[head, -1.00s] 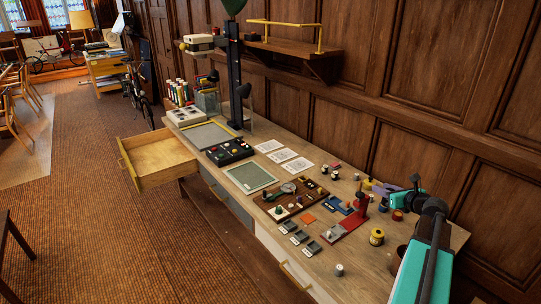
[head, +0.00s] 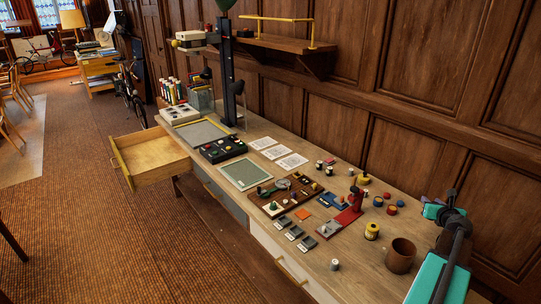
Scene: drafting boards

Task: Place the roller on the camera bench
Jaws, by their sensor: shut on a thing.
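The camera bench (head: 368,272) is the long wooden-topped bench along the panelled wall, with a dark upright camera column (head: 228,80) at its far half. My arm's teal and dark links are at the right edge, over the near end of the bench. My gripper itself does not show in the head view; it is hidden behind my arm links or out of frame. I cannot pick out the roller with certainty among the small things on the bench.
A drawer (head: 150,160) stands open at the far left. A brown tray of tools (head: 285,195), a red stand (head: 355,200), a yellow tin (head: 372,231) and a brown mug (head: 401,256) crowd the near half. Bare wood lies along the front near end.

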